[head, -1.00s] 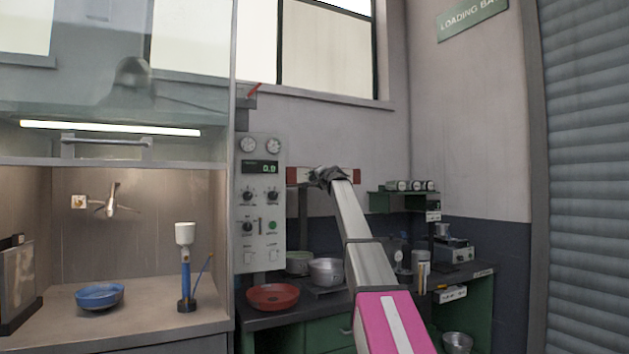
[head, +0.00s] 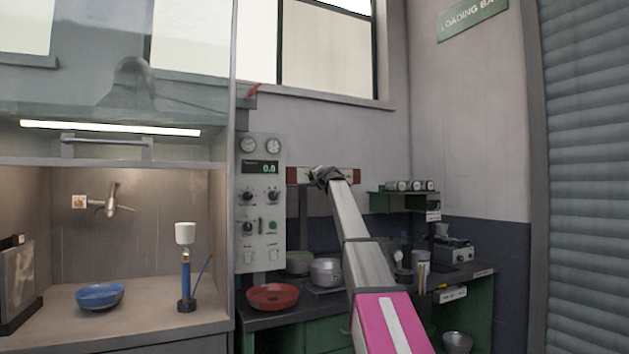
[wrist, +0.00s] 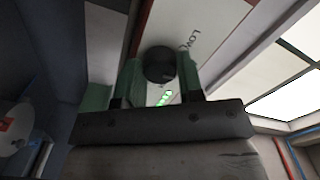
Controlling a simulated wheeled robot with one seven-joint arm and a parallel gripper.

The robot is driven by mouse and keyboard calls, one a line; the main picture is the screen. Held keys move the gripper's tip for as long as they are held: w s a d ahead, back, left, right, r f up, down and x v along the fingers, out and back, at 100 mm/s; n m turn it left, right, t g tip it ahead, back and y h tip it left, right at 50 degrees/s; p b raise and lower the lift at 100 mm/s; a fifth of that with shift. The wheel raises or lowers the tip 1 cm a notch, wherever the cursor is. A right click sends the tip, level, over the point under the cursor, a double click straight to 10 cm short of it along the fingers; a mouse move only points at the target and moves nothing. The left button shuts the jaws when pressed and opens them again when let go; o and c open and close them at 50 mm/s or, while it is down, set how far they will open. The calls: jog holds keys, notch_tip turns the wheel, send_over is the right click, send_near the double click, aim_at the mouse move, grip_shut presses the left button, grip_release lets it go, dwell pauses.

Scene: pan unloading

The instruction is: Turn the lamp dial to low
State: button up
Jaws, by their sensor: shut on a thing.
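The lamp dial is a round black knob (wrist: 160,60) in the wrist view, set on a pale panel with a dark red edge. The word "LOW" is printed close by it, up and to the right. My gripper (wrist: 159,74) has its two green fingers closed on either side of the knob. No pointer mark on the knob can be made out. In the head view my gripper (head: 318,175) is at the red-ended lamp panel (head: 350,175) on the back wall. There my wrist hides the dial.
A grey control panel (head: 260,205) with gauges, knobs and a 0.0 display stands left of my arm. Below are a red bowl (head: 273,297) and a metal pot (head: 325,271) on the bench. A small green shelf (head: 385,203) with round items is to the right.

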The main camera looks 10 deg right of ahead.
jog(key=n, duration=1.1)
jog(key=shift+n, duration=0.3)
dwell(0.5)
jog(key=o, duration=0.9)
jog(key=shift+s, duration=0.15)
jog(key=v, duration=1)
jog(key=shift+s+d, duration=0.1)
jog(key=shift+s, duration=0.2)
